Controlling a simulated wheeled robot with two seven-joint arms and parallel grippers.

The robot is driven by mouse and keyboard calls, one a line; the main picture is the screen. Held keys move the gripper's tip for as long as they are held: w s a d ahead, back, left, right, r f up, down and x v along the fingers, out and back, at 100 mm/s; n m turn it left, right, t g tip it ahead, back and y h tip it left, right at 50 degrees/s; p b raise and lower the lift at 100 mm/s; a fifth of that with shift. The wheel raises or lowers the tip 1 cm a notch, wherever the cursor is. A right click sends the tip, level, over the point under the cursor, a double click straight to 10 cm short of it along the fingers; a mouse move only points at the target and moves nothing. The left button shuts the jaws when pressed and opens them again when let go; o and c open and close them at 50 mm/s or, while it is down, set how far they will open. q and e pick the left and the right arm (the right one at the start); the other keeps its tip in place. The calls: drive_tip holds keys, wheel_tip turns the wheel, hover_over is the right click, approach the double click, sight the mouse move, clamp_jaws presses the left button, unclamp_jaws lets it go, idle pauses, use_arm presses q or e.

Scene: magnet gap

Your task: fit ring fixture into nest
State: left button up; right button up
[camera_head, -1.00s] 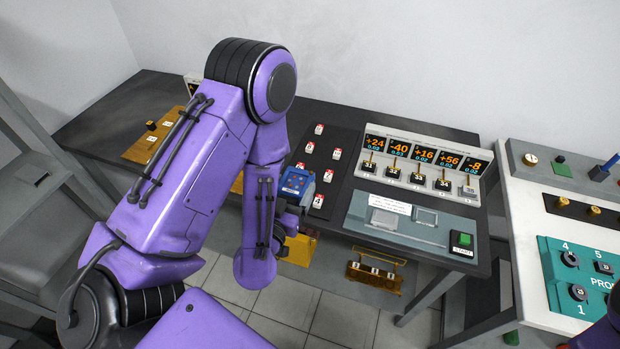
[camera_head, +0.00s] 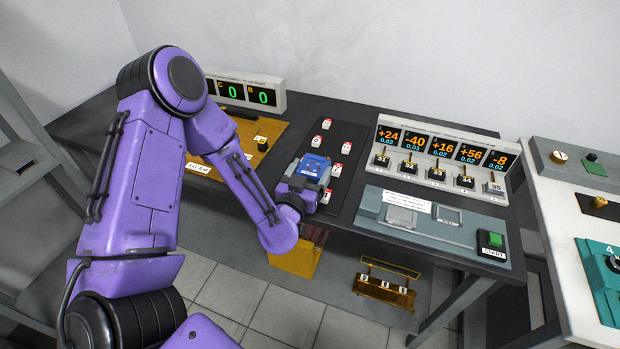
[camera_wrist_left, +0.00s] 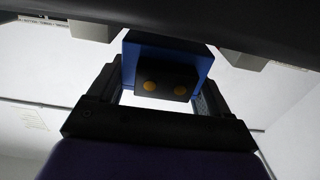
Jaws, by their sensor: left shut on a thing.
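My left gripper (camera_head: 296,198) is shut on a blue boxy thing (camera_head: 311,168) with a light label on top, above the front of a dark strip. In the left wrist view this blue thing (camera_wrist_left: 207,64) sits between the fingers, with a dark block and two orange dots facing the camera. I cannot tell whether it is the ring fixture; no ring shape shows. A grey-blue plate (camera_head: 392,230) with two squarish frames lies to the right on the table; I cannot tell whether either is the nest. My right gripper is out of view.
Small white numbered blocks (camera_head: 326,124) stand on the dark strip. A display console (camera_head: 446,160) with numbered posts stands behind the plate. A green START button (camera_head: 492,240) is at its right. A wooden board (camera_head: 262,127) lies left. A gold rack (camera_head: 385,287) is below the table.

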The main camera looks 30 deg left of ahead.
use_arm(q)
drive_tip(key=shift+w+f, duration=0.1)
drive_tip(key=shift+f, duration=0.85)
drive_tip(key=o, duration=1.4)
drive_tip(key=shift+f, duration=0.1)
